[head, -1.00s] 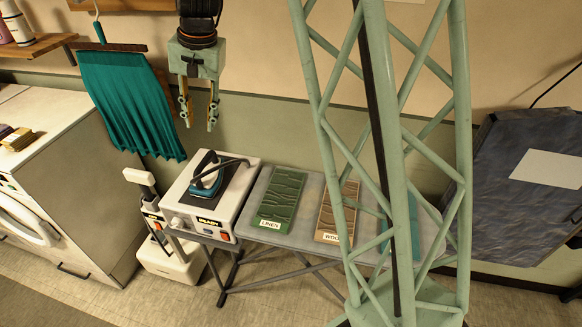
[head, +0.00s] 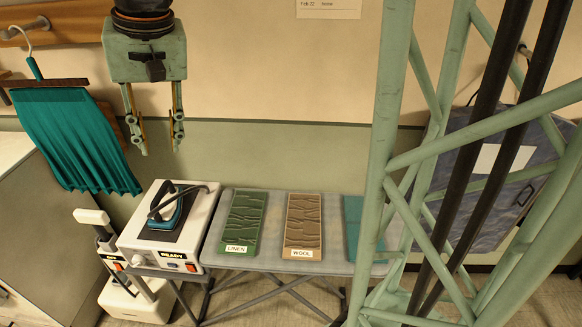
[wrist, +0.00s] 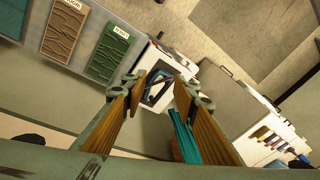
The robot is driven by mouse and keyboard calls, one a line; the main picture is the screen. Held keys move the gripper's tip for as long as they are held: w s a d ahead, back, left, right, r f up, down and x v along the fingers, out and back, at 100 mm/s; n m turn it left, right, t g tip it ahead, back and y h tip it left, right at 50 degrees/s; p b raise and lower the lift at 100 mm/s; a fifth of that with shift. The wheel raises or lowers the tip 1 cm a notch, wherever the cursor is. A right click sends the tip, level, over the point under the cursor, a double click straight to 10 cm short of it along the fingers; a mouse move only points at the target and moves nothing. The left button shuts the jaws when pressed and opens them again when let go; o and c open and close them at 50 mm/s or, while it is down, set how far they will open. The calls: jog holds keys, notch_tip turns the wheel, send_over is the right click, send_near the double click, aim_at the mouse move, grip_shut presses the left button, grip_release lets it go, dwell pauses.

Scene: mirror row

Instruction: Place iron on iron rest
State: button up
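The iron (head: 168,213), teal and dark with a black cord, sits on the dark pad that looks like the iron rest (head: 163,235), on top of a white station with a READY label. It also shows in the wrist view (wrist: 155,92), seen between my fingers. My gripper (head: 158,148) is open and empty, fingers pointing down. In the head view it appears above the iron and apart from it. Its two tan-padded fingers also show spread in the wrist view (wrist: 158,83).
An ironing board (head: 272,256) right of the station holds a green LINEN panel (head: 243,220), a brown WOOL panel (head: 303,222) and a teal panel (head: 353,222). A teal pleated skirt (head: 75,140) hangs left of my gripper. A white steamer (head: 130,300) stands left of the station.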

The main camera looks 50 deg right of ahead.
jog(key=s+r+n, duration=0.2)
jog(key=s, duration=1.2)
jog(key=s+r+n+t, duration=0.1)
jog(key=s+r+n, duration=0.1)
jog(key=s, duration=1.3)
jog(key=shift+s+d+n+h, duration=0.15)
jog(key=shift+s+n+h, duration=0.15)
jog(key=shift+h, duration=0.1)
jog(key=shift+w, duration=0.15)
jog(key=shift+d, duration=0.1)
